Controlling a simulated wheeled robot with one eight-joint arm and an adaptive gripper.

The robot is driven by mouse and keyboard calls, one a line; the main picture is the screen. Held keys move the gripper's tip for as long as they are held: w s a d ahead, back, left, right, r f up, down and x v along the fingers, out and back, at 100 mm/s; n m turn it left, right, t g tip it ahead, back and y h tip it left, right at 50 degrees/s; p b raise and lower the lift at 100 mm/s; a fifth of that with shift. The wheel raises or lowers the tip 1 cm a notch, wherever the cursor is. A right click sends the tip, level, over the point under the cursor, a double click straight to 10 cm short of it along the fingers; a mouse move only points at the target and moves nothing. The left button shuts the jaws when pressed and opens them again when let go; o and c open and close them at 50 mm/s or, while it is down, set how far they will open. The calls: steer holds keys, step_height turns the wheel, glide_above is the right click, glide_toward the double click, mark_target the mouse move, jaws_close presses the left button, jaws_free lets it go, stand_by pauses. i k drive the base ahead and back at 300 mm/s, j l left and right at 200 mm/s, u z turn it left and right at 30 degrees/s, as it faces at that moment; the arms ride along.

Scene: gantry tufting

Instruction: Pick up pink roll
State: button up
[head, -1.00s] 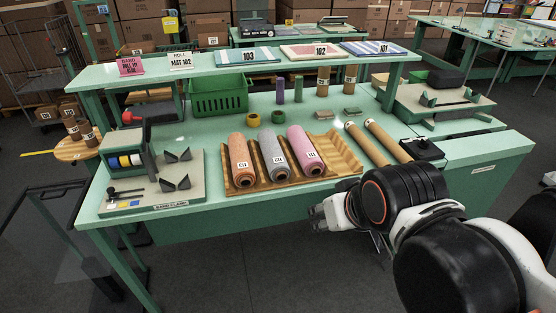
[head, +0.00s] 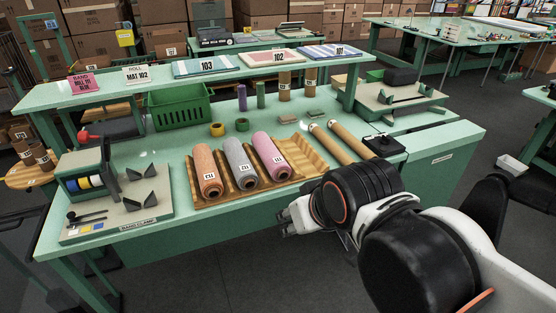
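The pink roll (head: 270,154) lies in a ridged tan tray (head: 300,152) on the green workbench, the rightmost of three rolls. It has a white number label on its near part. A grey roll (head: 240,163) lies just left of it, and an orange roll (head: 207,172) lies left of that. My gripper (head: 287,227) is at the bench's front edge, below and right of the pink roll and apart from it. It points left. Its fingers are small and partly hidden by my arm, so I cannot tell whether they are open.
Two tan tubes (head: 345,144) lie right of the tray beside a black device (head: 383,146). A band clamp fixture (head: 120,205) stands at the left. A raised shelf (head: 140,88) with mats crosses behind. A green basket (head: 180,108) sits under it. The tray's right grooves are empty.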

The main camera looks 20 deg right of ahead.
mark_target(280, 170)
steer(key=i+j+z, duration=0.15)
steer(key=z, duration=0.25)
steer(key=i+j+z, duration=0.5)
steer(key=z, duration=0.25)
steer(key=j, duration=0.1)
